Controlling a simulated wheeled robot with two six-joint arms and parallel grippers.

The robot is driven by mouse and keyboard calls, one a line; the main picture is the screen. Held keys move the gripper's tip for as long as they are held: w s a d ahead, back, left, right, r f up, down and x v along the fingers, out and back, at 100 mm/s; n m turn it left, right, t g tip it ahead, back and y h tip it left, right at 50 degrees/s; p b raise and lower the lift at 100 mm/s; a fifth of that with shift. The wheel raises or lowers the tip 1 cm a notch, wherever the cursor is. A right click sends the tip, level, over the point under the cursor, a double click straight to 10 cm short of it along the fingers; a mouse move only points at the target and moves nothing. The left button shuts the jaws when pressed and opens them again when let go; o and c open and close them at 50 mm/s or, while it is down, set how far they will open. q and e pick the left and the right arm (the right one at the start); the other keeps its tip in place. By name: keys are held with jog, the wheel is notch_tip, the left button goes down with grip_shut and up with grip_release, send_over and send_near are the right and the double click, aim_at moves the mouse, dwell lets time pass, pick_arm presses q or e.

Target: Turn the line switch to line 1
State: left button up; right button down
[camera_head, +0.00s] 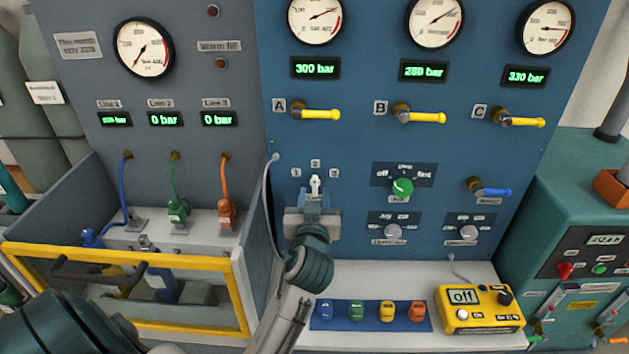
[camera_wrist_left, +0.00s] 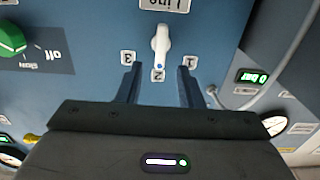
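The line switch (camera_head: 315,182) is a small white knob on the blue panel, with labels 1, 2 and 3 around it. In the left wrist view, which is upside down, the line switch (camera_wrist_left: 160,40) has its blue-dotted end pointing at label 2 (camera_wrist_left: 158,75). My left gripper (camera_head: 314,193) is in front of the switch in the head view and covers the area below it. My right gripper is not in view.
A green knob (camera_head: 403,188) sits right of the switch, and yellow valve handles (camera_head: 322,114) are above. A grey hose (camera_head: 268,200) runs left of my gripper. The yellow-framed guard (camera_head: 120,258) stands at lower left. A yellow meter (camera_head: 480,310) rests on the bench.

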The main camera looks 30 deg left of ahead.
aim_at(315, 184)
pick_arm(q)
jog(key=shift+p+x, duration=0.55)
jog(key=shift+x, duration=1.65)
jog(key=shift+c, duration=0.4)
grip_shut()
